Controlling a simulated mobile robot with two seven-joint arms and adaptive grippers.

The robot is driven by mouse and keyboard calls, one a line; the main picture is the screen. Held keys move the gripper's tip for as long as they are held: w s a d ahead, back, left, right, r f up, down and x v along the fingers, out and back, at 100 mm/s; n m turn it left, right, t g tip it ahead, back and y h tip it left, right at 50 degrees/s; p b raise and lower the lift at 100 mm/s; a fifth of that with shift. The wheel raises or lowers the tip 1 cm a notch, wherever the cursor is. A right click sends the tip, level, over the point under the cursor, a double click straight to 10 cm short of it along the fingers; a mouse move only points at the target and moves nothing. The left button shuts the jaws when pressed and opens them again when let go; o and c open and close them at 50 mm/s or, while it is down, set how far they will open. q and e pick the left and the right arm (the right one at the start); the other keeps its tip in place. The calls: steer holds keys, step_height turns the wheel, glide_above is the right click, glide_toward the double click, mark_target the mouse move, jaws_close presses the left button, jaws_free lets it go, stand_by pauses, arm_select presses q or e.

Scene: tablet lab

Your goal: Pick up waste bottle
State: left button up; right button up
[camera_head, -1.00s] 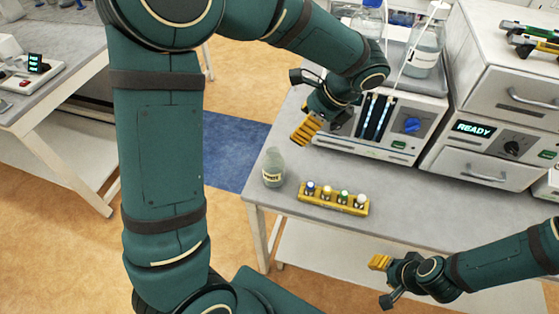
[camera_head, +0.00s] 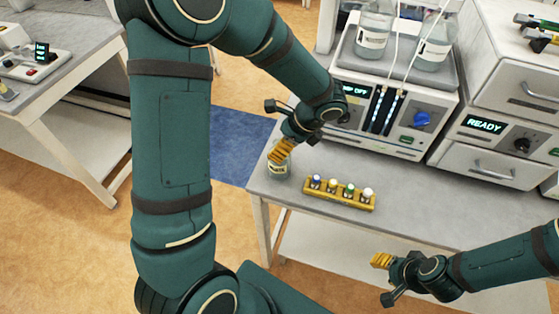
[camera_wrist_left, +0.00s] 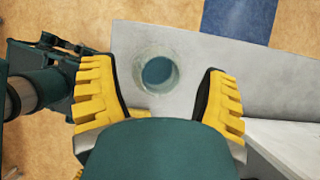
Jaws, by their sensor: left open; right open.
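The waste bottle (camera_head: 279,172) is a small clear bottle with a pale label, upright near the left corner of the bench. My left gripper (camera_head: 281,150) covers its upper part in the head view. In the left wrist view the bottle (camera_wrist_left: 156,72) shows from above, with its round mouth between the two yellow fingers but farther out than their tips. The left gripper (camera_wrist_left: 163,95) is open and empty. My right gripper (camera_head: 383,280) is open and empty at the lower right, away from the bottle.
A yellow rack (camera_head: 339,195) with several capped vials stands just right of the bottle. A white device (camera_head: 395,120) with large bottles on top stands behind. A drawer unit reading READY (camera_head: 490,140) is at the right. The bench's front left edges (camera_head: 262,195) are close to the bottle.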

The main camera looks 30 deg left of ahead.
arm_select(q)
jaws_close()
stand_by(0.4)
